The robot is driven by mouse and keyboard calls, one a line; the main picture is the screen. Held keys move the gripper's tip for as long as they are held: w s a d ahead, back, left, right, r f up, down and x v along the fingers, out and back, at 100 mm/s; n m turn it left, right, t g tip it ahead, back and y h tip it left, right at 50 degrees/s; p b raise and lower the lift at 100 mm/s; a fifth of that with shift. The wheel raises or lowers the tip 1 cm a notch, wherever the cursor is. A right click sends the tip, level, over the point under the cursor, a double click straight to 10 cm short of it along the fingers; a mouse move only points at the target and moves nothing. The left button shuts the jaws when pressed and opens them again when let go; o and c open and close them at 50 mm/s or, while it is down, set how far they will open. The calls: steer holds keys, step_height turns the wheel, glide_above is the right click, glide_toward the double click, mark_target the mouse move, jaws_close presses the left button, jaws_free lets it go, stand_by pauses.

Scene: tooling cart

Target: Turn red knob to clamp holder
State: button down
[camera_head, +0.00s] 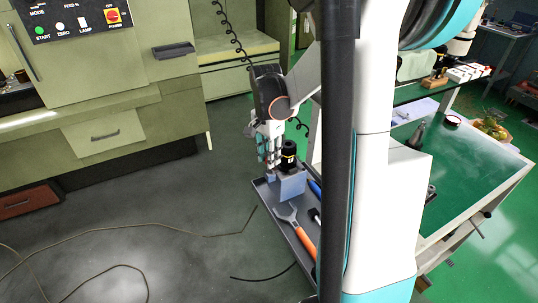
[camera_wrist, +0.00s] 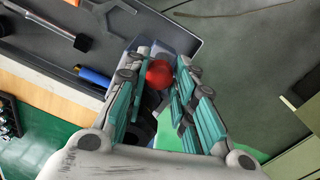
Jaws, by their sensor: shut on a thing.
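The red knob (camera_wrist: 159,74) sits between the two teal-lined fingers of my gripper (camera_wrist: 162,60) in the wrist view. The fingers are shut on it from both sides. In the head view my gripper (camera_head: 268,157) points down at the left side of a blue-grey block (camera_head: 291,186), and its fingers hide the knob. A black holder (camera_head: 288,149) with a yellow band stands upright on the block, just right of the fingers. In the wrist view the holder is mostly hidden behind the fingers.
The block stands on a dark tray (camera_head: 270,205) on the cart's side. An orange-handled wrench (camera_head: 303,240) and a blue-handled tool (camera_head: 314,188) lie in it. The cart's green top (camera_head: 465,165) is at right. A green machine (camera_head: 95,65) stands at left, with open floor between.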

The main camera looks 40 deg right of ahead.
steer(key=shift+n, duration=2.2)
steer(key=shift+s, duration=0.1)
steer(key=c, duration=1.3)
jaws_free()
steer(key=shift+c, duration=0.2)
steer(key=shift+r, duration=0.1)
step_height(320, 180, up, 12)
steer(key=shift+w+a, duration=0.15)
steer(key=shift+w, duration=0.15)
